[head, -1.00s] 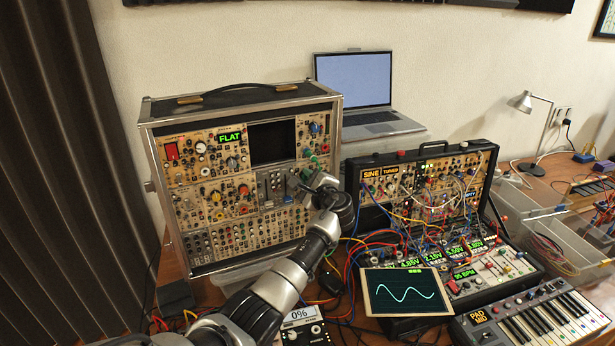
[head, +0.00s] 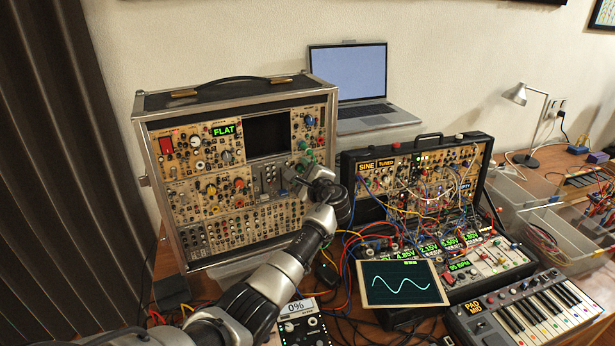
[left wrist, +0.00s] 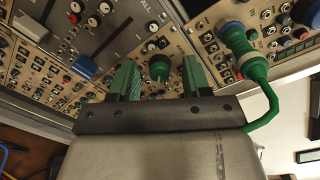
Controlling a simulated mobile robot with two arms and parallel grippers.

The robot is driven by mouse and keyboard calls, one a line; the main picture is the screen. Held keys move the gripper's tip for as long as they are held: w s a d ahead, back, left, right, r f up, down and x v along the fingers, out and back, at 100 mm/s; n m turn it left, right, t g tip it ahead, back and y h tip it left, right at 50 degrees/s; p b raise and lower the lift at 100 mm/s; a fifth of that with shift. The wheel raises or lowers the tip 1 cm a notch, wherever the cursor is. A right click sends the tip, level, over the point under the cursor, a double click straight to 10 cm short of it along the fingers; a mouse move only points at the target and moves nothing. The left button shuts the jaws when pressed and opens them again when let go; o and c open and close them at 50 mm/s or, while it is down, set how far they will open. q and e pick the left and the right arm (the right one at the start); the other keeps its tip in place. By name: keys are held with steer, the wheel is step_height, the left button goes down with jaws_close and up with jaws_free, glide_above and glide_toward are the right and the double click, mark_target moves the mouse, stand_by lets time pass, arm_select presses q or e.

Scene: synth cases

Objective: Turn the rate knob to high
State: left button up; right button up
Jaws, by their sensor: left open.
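My left gripper (head: 291,174) is at the right part of the large upright synth case (head: 137,155). In the left wrist view its two green fingertips (left wrist: 159,66) are open. A round green knob (left wrist: 159,69) shows in the gap between them, with space visible on both sides. I cannot tell whether the fingertips reach around it or stay in front of it. No rate label is readable, so I cannot confirm this is the rate knob. In the head view the gripper hides that spot. My right gripper is not in view.
A thick green plug (left wrist: 238,42) with a cable stands out right of the fingers. Slider caps, one blue (left wrist: 86,67), lie to the left. A smaller patched case (head: 462,138), a tablet (head: 400,284) and a keyboard (head: 530,310) stand to the right. Loose cables surround my arm.

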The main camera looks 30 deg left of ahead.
arm_select(q)
steer(key=b+v, duration=0.2)
steer(key=v, duration=0.8)
steer(key=shift+s+d, duration=0.15)
steer(key=shift+d, duration=0.1)
